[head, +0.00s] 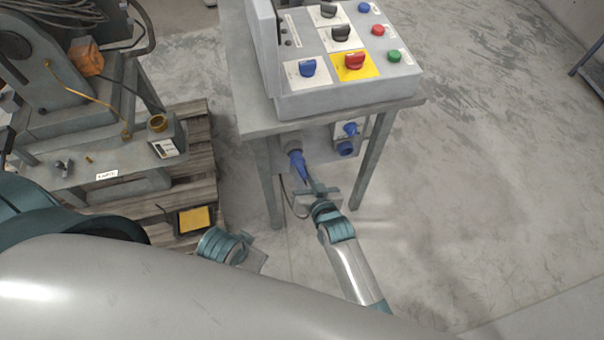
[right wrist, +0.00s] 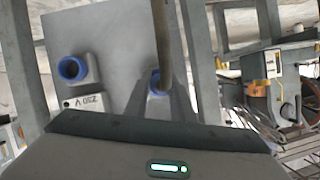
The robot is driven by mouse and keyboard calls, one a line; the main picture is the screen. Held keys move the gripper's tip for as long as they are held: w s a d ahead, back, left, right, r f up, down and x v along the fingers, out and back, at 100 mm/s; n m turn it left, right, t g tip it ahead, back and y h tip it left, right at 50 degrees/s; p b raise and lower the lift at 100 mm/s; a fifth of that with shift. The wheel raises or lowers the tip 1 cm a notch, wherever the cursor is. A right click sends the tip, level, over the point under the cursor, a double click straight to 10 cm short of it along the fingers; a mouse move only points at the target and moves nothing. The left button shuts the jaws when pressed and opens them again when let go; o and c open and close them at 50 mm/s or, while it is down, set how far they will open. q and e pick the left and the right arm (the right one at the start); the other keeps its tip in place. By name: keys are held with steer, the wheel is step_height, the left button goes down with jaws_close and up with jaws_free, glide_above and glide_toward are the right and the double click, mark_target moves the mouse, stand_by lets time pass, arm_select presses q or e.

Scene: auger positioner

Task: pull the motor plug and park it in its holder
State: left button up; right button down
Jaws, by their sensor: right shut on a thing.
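The blue motor plug (head: 299,165) is at a grey socket (head: 291,143) on the panel under the control desk, tilted down toward my right gripper. My right gripper (head: 316,190) is shut on the plug's lower end. Plug and socket look in line and touching; how deep the plug sits is hidden. In the right wrist view, blue shows at the socket (right wrist: 155,82), partly behind a brown bar. I cannot pick out the holder for sure. My left gripper (head: 250,256) is low in the head view, apart from everything, its jaws unclear.
A second blue-rimmed outlet (head: 346,148) sits right of the plug. The desk legs (head: 373,160) stand on both sides of my right gripper. The floor at right is clear.

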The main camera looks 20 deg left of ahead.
steer(key=shift+w+a+r+b, duration=0.1)
steer(key=shift+w+a+b, duration=0.1)
steer(key=shift+w+a, duration=0.3)
steer(key=shift+w+a+b, duration=0.2)
steer(key=shift+w+a, duration=0.1)
steer(key=shift+w, duration=0.4)
steer(key=c, duration=1.4)
jaws_free()
steer(key=shift+c, duration=0.2)
steer(key=shift+s+d, duration=0.15)
steer(key=shift+s+d, duration=0.15)
steer(key=shift+s, duration=0.05)
steer(key=v, duration=1.6)
steer(key=shift+d+r, duration=0.25)
